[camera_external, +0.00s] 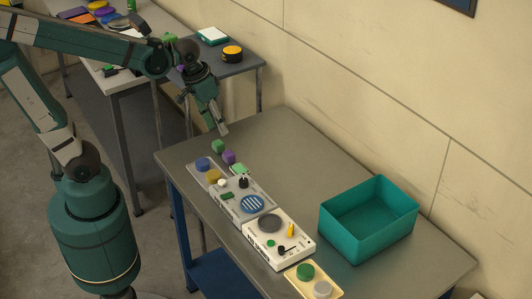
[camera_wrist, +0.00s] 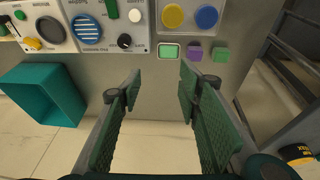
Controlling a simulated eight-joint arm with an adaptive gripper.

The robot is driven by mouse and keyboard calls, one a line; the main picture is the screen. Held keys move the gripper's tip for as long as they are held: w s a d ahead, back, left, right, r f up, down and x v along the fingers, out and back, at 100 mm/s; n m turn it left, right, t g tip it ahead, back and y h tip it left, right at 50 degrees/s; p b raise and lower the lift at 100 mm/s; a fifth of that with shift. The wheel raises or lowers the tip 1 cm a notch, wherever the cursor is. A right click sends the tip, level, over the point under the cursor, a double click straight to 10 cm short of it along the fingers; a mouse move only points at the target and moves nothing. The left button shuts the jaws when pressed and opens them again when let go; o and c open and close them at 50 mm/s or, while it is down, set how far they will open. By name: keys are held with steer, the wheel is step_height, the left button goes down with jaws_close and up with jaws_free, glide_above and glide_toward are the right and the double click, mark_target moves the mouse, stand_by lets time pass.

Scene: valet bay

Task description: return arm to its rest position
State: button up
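My gripper (camera_external: 219,125) hangs above the far left end of the grey table (camera_external: 300,150), with its fingers pointing down. In the wrist view my gripper (camera_wrist: 160,85) shows its two green fingers spread apart, with only bare table and wall between them. Nothing is held. A green cube (camera_external: 218,146) and a purple cube (camera_external: 229,157) sit on the table just below the fingertips, apart from them. They also show in the wrist view, the purple cube (camera_wrist: 194,52) beside the green cube (camera_wrist: 219,55). My arm reaches out over the table from the left.
A teal bin (camera_external: 350,243) stands at the table's right. A row of panels with buttons and knobs, including a white panel (camera_external: 300,245), runs along the front. A second table (camera_external: 225,68) behind my arm carries a black-and-yellow round object (camera_external: 232,54). The wall is close behind.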

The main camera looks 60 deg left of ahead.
steer(key=s+a+r+t, duration=0.2)
steer(key=s+a, duration=0.3)
steer(key=a, duration=0.5)
steer(key=shift+s+r+t+y+b, duration=0.15)
steer(key=shift+s+t+y+b, duration=0.25)
steer(key=shift+t, duration=0.5)
